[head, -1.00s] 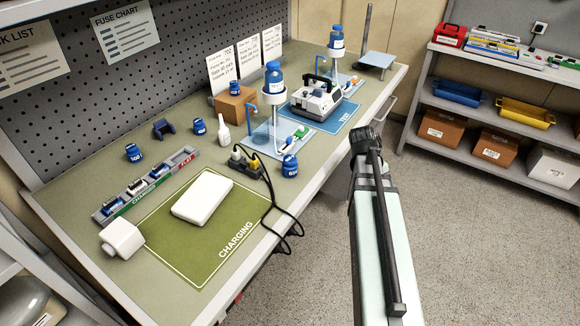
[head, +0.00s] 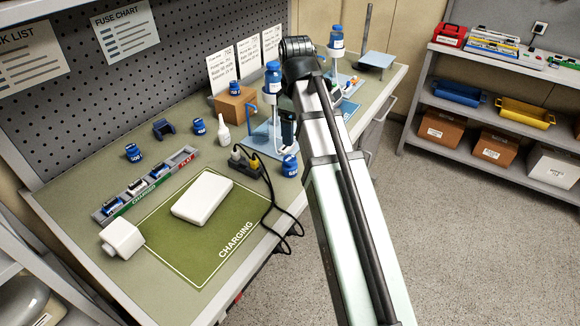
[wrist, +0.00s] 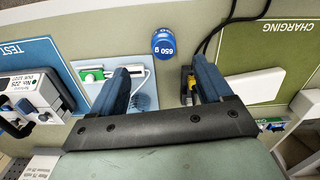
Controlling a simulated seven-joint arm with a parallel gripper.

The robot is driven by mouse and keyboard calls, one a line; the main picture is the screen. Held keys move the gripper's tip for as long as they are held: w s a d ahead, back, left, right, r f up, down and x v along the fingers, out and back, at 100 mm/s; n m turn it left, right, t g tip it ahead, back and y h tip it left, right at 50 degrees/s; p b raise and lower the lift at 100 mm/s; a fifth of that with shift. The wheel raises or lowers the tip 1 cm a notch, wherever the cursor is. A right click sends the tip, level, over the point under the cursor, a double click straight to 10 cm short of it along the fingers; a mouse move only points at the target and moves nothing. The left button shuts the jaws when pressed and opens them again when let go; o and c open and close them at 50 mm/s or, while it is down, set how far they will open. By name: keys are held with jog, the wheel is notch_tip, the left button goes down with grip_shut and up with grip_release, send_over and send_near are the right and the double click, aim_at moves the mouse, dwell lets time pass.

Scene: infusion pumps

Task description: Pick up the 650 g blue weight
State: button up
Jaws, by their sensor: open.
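The 650 g blue weight (wrist: 163,44) stands upright on the bench in the wrist view, its label on the round top. In the head view it is the blue weight (head: 290,166) near the bench's front edge, right of the black plugs. My gripper (wrist: 160,66) is open and empty. In the wrist view its two blue fingers point toward the weight's side of the picture, and the weight appears between and beyond the tips, not touched. In the head view my arm hides most of the gripper.
Black plugs and cables (head: 258,168) lie left of the weight, close to it. A stand on a light blue plate (wrist: 140,78) is on its other side. Other blue weights (head: 133,152) stand farther back. The green charging mat (head: 215,238) holds a white block.

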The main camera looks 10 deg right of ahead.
aim_at(291, 159)
notch_tip(291, 159, down, 8)
jog(key=shift+a+f, duration=0.1)
jog(key=shift+a, duration=0.05)
jog(key=shift+w+a+f, duration=0.1)
jog(key=shift+a+f, duration=0.1)
jog(key=shift+f, duration=1.15)
jog(key=shift+w+a+f, duration=0.1)
jog(key=shift+a+f, duration=0.1)
jog(key=shift+f, duration=1.15)
grip_shut()
